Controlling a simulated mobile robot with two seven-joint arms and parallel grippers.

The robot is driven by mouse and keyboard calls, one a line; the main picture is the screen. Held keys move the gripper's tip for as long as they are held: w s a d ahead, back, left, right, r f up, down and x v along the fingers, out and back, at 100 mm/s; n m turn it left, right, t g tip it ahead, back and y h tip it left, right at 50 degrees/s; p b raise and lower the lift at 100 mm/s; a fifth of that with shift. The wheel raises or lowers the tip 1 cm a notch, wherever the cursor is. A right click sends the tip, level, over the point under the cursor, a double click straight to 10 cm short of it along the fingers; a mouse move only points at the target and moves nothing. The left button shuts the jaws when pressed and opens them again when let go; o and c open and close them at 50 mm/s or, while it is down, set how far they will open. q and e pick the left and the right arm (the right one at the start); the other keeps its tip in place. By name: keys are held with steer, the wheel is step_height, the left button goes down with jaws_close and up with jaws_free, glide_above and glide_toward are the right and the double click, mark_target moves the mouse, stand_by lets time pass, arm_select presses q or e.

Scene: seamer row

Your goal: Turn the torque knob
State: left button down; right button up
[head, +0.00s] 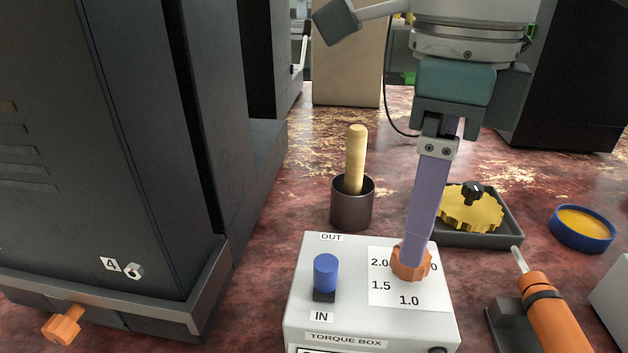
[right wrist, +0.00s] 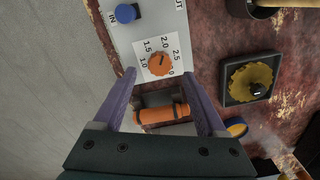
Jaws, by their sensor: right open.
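The torque knob (head: 399,264) is a ridged orange knob on a white dial plate on top of the grey torque box (head: 300,290). It also shows in the right wrist view (right wrist: 160,64), with numbers from 1.0 to 2.5 legible around it. I cannot tell where it points. My right gripper (right wrist: 159,75) is open with purple fingers. In the right wrist view its tips lie apart on either side of the knob's lower edge. In the head view a purple finger (head: 424,205) hides part of the knob and dial; contact cannot be told. My left gripper is out of view.
A blue IN/OUT switch (head: 326,272) stands left of the dial. Behind the box is a dark cup (head: 352,213) with a wooden stick. To the right are a tray (head: 505,238) with a yellow gear, a blue dish (head: 582,240) and an orange driver (head: 556,318). A dark machine (head: 120,150) blocks the left.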

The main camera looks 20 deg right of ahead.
mark_target(405, 273)
steer(key=shift+f, duration=1.95)
jaws_close()
